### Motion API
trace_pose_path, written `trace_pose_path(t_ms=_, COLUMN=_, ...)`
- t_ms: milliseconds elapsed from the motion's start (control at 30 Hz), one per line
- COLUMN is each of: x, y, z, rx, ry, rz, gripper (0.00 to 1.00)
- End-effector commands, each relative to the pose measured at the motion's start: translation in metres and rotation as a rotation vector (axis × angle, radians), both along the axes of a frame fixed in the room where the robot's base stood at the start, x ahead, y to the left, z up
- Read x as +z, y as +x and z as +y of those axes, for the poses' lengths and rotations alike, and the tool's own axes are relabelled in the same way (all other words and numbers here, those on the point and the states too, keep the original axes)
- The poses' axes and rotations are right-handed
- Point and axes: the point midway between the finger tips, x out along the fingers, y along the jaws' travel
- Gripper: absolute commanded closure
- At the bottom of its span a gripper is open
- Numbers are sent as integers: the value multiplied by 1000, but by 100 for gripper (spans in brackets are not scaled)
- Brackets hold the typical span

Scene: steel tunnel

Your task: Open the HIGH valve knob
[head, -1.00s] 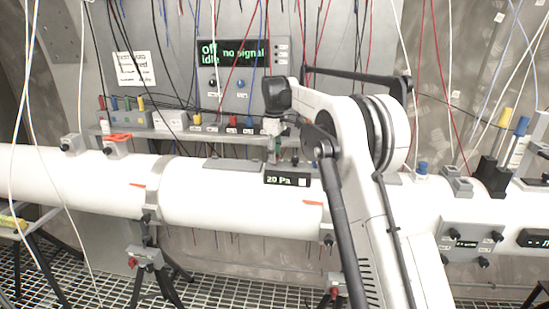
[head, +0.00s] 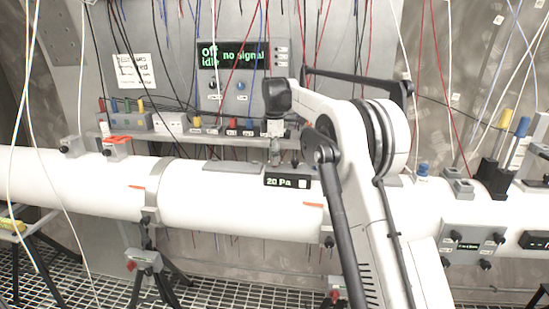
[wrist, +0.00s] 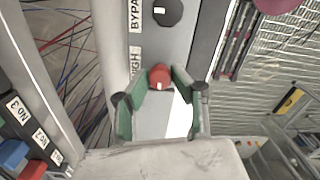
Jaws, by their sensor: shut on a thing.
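The HIGH valve knob (wrist: 159,78) is a small red knob on a grey panel in the wrist view, beside a partly covered label ending in "GH". My gripper (wrist: 159,84) has its green-padded fingers closed in on both sides of this red knob and is shut on it. In the head view my gripper (head: 275,152) points down at the top of the white pipe, just behind a display reading 20 Pa (head: 287,182). The knob is too small and covered to make out there.
A black BYPASS knob (wrist: 168,12) sits on the same panel. A row of coloured knobs (head: 232,124) lies behind my gripper. A wall screen (head: 233,54) reads off, idle, no signal. Thin cables hang around. The white pipe (head: 235,205) runs across the view.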

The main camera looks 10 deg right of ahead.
Motion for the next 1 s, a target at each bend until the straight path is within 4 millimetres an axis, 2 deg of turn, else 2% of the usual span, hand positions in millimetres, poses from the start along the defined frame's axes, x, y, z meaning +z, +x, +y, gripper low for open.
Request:
trace_pose_path(t_ms=267, x=1, y=0, z=0, rx=0, ry=0, rz=-1, gripper=100)
trace_pose_path(t_ms=300, x=1, y=0, z=0, rx=-1, ry=0, rz=-1, gripper=71)
trace_pose_path(t_ms=400, x=0, y=0, z=0, rx=-1, ry=0, rz=-1, gripper=58)
trace_pose_path(t_ms=767, x=6, y=0, z=0, rx=-1, ry=0, rz=0, gripper=58)
trace_pose_path(t_ms=867, x=17, y=0, z=0, rx=-1, ry=0, rz=0, gripper=58)
trace_pose_path(t_ms=1000, x=43, y=0, z=0, rx=-1, ry=0, rz=0, gripper=58)
